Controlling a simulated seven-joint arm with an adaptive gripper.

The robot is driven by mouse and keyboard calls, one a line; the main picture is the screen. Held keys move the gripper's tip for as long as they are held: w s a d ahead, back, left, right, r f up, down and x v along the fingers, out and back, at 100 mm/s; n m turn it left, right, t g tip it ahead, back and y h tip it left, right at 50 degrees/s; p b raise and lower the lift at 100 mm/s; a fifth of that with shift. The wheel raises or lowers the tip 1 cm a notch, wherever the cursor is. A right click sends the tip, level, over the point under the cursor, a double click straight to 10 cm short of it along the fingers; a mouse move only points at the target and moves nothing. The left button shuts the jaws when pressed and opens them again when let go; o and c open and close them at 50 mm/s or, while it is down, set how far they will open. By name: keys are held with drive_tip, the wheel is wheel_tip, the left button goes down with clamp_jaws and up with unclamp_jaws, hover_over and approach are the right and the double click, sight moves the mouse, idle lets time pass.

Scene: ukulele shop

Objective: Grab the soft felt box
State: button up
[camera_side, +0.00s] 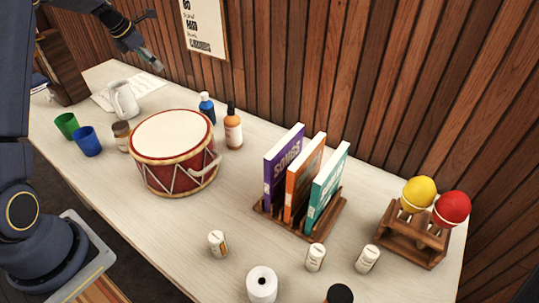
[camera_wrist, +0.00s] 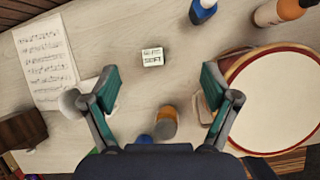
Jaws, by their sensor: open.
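A small white box (camera_wrist: 152,58) with dark lettering on top lies on the table in the wrist view; I take it for the soft felt box, though the print is hard to read. I cannot make it out in the side view, where the drum may hide it. My gripper (camera_wrist: 160,82) is open and empty, with its two teal-padded fingers spread wide. The box appears between and slightly beyond the fingertips, apart from them. In the side view my gripper (camera_side: 150,40) hangs well above the table's far left part.
A red-rimmed drum (camera_side: 173,150) stands close, also at right in the wrist view (camera_wrist: 285,100). A white pitcher (camera_side: 123,100), amber jar (camera_wrist: 166,122), blue bottle (camera_wrist: 203,10) and orange bottle (camera_side: 233,130) surround the area. Sheet music (camera_wrist: 45,58) lies left. Table around the box is clear.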

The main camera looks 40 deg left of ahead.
drive_tip(key=s+a+f+n+g, duration=0.1)
drive_tip(key=s+a+f, duration=0.35)
drive_tip(key=f, duration=0.35)
drive_tip(key=x, duration=1)
drive_tip(key=shift+w+f, duration=0.15)
drive_tip(key=shift+f, duration=0.1)
drive_tip(key=shift+x, duration=3.1)
drive_tip(key=shift+c, duration=0.4)
drive_tip(key=c, duration=0.9)
